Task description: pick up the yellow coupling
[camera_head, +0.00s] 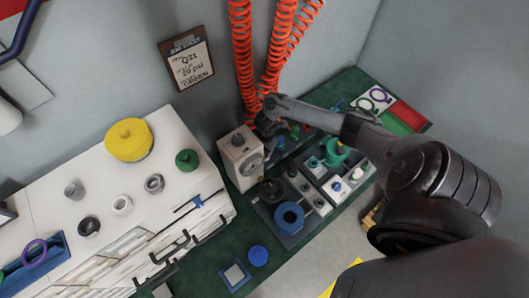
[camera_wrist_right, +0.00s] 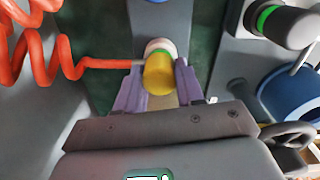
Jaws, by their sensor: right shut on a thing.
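The yellow coupling (camera_wrist_right: 158,75) shows in the right wrist view, with a pale pinkish collar at its far end. The purple fingers of my right gripper (camera_wrist_right: 160,88) stand on either side of it and are shut on it. In the head view my right gripper (camera_head: 269,152) is small and dark, beside the beige box with a round dial (camera_head: 242,160); I cannot make out the coupling there. My left gripper is not in view.
Orange-red coiled hoses (camera_head: 243,50) hang close by; one hose (camera_wrist_right: 50,50) runs to near the coupling. A blue ring (camera_head: 289,217) and several fittings stand on the grey tray. A white cabinet (camera_head: 185,125) is at left. The green bench top (camera_head: 222,245) has free room in front.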

